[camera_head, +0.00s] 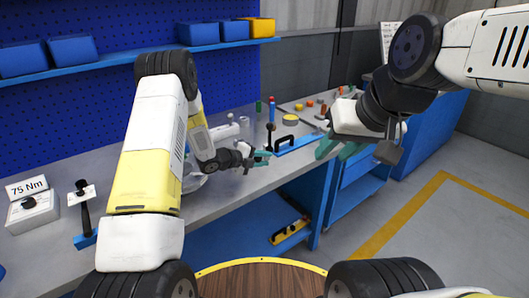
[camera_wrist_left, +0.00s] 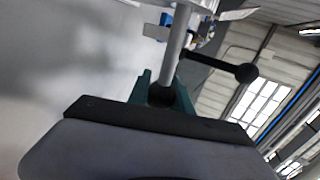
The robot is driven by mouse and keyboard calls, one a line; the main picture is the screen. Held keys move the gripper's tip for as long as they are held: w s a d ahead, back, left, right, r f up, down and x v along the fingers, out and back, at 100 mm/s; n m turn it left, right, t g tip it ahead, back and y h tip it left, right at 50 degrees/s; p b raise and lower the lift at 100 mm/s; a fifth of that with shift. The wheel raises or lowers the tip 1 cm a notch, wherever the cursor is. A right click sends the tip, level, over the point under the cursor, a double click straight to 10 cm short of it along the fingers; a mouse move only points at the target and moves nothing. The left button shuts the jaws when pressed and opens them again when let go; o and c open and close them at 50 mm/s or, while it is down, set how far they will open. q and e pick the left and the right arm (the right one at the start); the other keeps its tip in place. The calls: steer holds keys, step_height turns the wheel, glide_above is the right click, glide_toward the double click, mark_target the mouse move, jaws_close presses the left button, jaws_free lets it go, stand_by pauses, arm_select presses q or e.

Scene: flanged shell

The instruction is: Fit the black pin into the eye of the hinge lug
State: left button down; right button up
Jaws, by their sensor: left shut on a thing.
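My left gripper (camera_head: 262,158) is low over the workbench, near its front edge. In the left wrist view its teal fingers (camera_wrist_left: 161,92) are shut on a dark round end, which I take for part of the black pin (camera_wrist_left: 160,96). A grey rod (camera_wrist_left: 175,45) rises beyond the fingertips, and a black bar with a ball end (camera_wrist_left: 244,73) juts out to its right. I cannot tell whether these join the held piece. My right gripper (camera_head: 336,149) is open and empty, in front of the bench. I cannot make out the hinge lug or its eye.
A black handle on a blue base (camera_head: 284,143) and a dark upright post (camera_head: 269,137) stand behind my left gripper. A pale rounded part (camera_head: 192,182) is partly hidden by my left arm. A white box (camera_head: 32,211) sits far left.

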arm_select(q)
steer(key=shift+w+a, duration=0.7)
steer(key=shift+w, duration=0.25)
steer(key=shift+w+a, duration=0.65)
steer(key=shift+w, duration=0.3)
steer(key=shift+w+a, duration=0.7)
steer(key=shift+w, duration=0.25)
steer(key=c, duration=1.1)
jaws_free()
steer(key=shift+v, duration=3.9)
steer(key=shift+r, duration=0.1)
